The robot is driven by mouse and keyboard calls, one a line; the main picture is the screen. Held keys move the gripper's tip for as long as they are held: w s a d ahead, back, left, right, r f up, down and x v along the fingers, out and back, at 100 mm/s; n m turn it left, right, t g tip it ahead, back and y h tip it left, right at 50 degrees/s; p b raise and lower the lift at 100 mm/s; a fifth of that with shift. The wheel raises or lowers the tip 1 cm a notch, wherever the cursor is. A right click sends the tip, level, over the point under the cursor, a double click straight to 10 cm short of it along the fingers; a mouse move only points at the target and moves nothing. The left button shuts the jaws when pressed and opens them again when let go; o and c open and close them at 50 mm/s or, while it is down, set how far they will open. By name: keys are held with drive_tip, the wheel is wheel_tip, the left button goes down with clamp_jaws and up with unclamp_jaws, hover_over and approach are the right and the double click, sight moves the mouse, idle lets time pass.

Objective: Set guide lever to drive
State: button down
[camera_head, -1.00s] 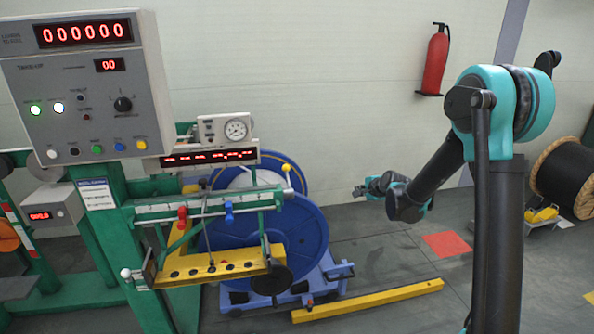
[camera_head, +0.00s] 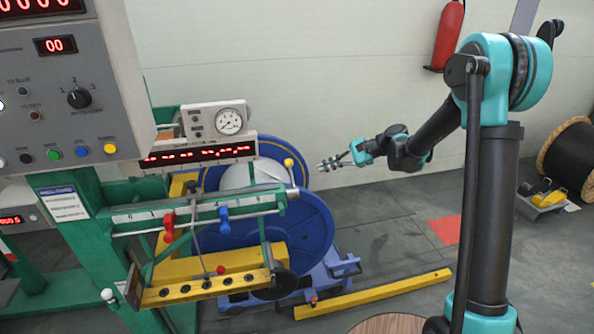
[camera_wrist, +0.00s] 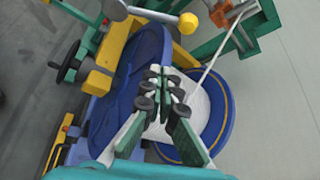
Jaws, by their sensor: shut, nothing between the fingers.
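A lever with a yellow ball knob (camera_head: 289,163) stands at the right end of the green guide rail (camera_head: 190,217). No label shows which lever is the guide lever. In the wrist view a yellow ball (camera_wrist: 188,23) shows at the top, apart from my fingers. My gripper (camera_head: 326,165) is in the air to the right of the knob, pointing left towards it, with a gap between. In the wrist view my gripper (camera_wrist: 162,88) is shut and empty, over the blue spool (camera_wrist: 125,100). A red clamp (camera_head: 169,227) and a blue clamp (camera_head: 224,220) sit on the rail.
A control panel (camera_head: 50,110) and a dial gauge box (camera_head: 215,121) stand at left. The blue spool (camera_head: 318,235) is behind the rail. A yellow bar (camera_head: 375,294) lies on the floor. A black handwheel (camera_wrist: 68,62) shows in the wrist view.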

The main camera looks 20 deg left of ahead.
drive_tip(key=shift+a, duration=0.1)
drive_tip(key=x, duration=1)
drive_tip(key=shift+s+d+r, duration=0.15)
drive_tip(key=shift+s+r, duration=0.4)
drive_tip(key=shift+r, duration=0.3)
drive_tip(key=shift+s+d+r, duration=0.15)
drive_tip(key=shift+s+r, duration=0.35)
drive_tip(key=shift+r, duration=0.3)
drive_tip(key=shift+s+d+r+n, duration=0.1)
drive_tip(key=shift+r+n, duration=0.2)
drive_tip(key=s+d+r+n+t+y, duration=0.2)
drive_tip(key=s+d+r+n+y, duration=0.1)
drive_tip(key=s+r+n, duration=0.1)
drive_tip(key=shift+s+n+t+y, duration=0.3)
drive_tip(key=shift+s, duration=0.4)
drive_tip(key=shift+s+d, duration=0.15)
